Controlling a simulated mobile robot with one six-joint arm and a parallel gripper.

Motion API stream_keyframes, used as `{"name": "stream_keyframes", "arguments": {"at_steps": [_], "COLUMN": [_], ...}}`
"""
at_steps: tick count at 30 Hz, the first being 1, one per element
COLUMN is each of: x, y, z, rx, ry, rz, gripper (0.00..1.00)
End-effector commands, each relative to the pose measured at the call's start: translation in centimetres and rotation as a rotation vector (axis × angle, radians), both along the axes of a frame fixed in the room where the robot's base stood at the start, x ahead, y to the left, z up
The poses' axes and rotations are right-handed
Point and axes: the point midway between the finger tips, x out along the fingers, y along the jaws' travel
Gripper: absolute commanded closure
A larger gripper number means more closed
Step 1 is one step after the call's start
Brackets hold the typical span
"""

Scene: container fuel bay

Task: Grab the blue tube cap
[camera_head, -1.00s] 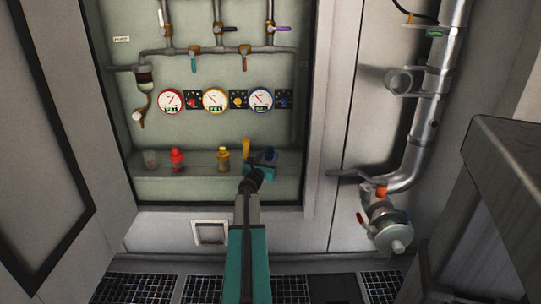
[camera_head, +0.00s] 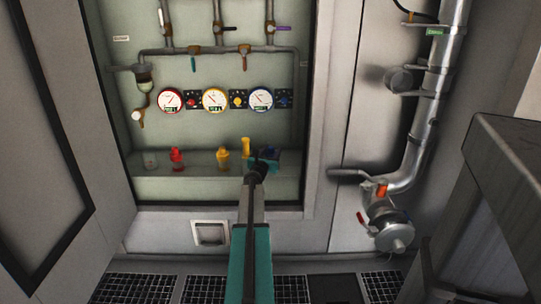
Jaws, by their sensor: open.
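The blue tube cap (camera_head: 271,154) is at the right end of the shelf in the wall recess, partly hidden by my gripper.
A yellow upright piece (camera_head: 246,147) stands close left of my gripper. Gauges and pipes are above; a metal pipe (camera_head: 418,150) runs down at right.

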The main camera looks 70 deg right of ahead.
Motion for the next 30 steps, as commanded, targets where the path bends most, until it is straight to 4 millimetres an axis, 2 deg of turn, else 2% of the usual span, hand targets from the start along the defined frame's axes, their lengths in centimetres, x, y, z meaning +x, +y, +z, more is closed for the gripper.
{"name": "stream_keyframes", "arguments": {"at_steps": [16,21,23,26,30], "x": [0.06,0.04,0.03,-0.03,-0.11], "y": [0.01,0.01,0.00,0.00,-0.02], "z": [0.01,0.00,0.02,-0.01,0.10], "rx": [0.000,0.000,0.000,0.000,0.000], "ry": [0.000,0.000,0.000,0.000,0.000], "rz": [0.001,0.000,0.000,-0.001,-0.002], "gripper": [0.56,0.83,0.83,1.00,1.00]}}
